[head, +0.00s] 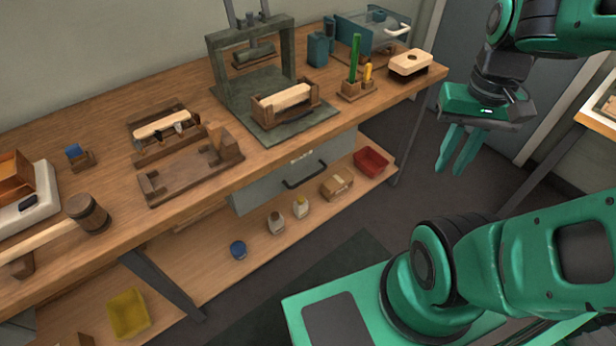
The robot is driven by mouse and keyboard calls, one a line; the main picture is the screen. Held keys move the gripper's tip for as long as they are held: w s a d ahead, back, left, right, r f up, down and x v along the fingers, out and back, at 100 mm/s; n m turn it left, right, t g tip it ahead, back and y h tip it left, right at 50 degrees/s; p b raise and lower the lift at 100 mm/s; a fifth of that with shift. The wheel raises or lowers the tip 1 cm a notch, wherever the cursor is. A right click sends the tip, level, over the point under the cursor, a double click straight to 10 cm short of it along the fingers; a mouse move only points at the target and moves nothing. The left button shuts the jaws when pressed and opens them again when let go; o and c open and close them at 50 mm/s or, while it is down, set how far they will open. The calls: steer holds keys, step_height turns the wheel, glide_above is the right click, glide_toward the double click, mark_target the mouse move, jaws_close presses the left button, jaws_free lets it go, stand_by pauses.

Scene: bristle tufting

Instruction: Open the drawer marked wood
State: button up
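A grey drawer (262,190) sits under the workbench top, below the press. It looks closed. It has a dark bar handle (305,178) and a small pale label (301,157) above the handle, too small to read. My gripper (451,168) hangs in the air at the right, off the bench's right end and well apart from the drawer. Its two green fingers point down, are spread apart and hold nothing.
A lower shelf (200,262) carries bottles, a red bin (371,159), a wooden box (337,187) and a yellow bin (128,314). A bench leg (398,170) stands right of the drawer. A mallet (88,213) lies on the bench. Floor in front is clear.

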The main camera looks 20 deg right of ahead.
steer(key=w+f+n+g+h, duration=0.25)
steer(key=w+f, duration=0.35)
steer(key=w, duration=0.4)
steer(key=n+t+h, duration=1)
steer(key=n+t, duration=0.2)
steer(key=n, duration=0.6)
glide_toward(306, 181)
steer(key=x, duration=0.2)
steer(key=shift+m, duration=0.25)
steer(key=x, duration=1)
jaws_close()
